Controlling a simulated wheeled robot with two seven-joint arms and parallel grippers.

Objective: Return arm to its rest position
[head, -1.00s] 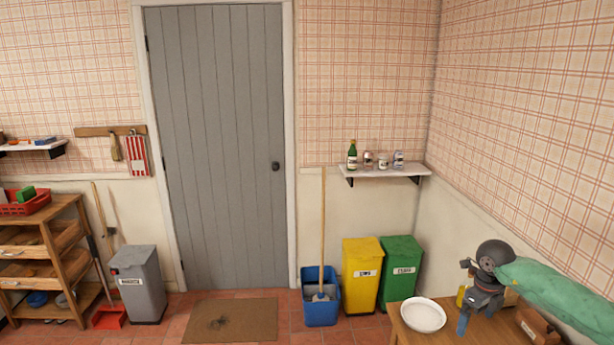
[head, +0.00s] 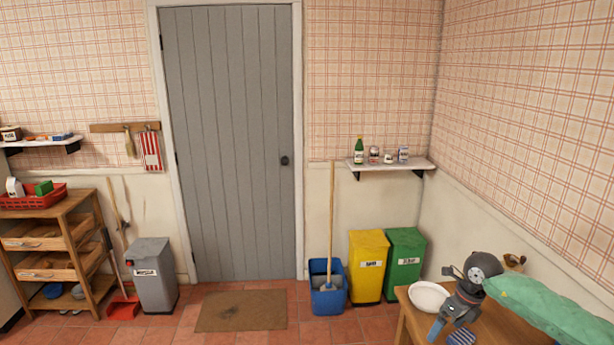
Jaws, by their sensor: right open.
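My right arm (head: 545,305), in a green sleeve, comes in from the right edge, bent over a wooden table. My right gripper (head: 453,300), dark grey with a blue-grey tip, is open at the arm's end, over the table's left part. I see nothing held in it. It overlaps the right side of a white bowl (head: 427,296) in the picture; I cannot tell if they touch. My left arm and gripper are out of view.
The wooden table (head: 405,311) carries a dark blue striped item (head: 461,338). Yellow (head: 368,265) and green (head: 404,262) bins and a blue mop bucket (head: 328,285) stand left of it. A wall shelf (head: 392,165) holds bottles and jars. The floor around the doormat (head: 243,311) is clear.

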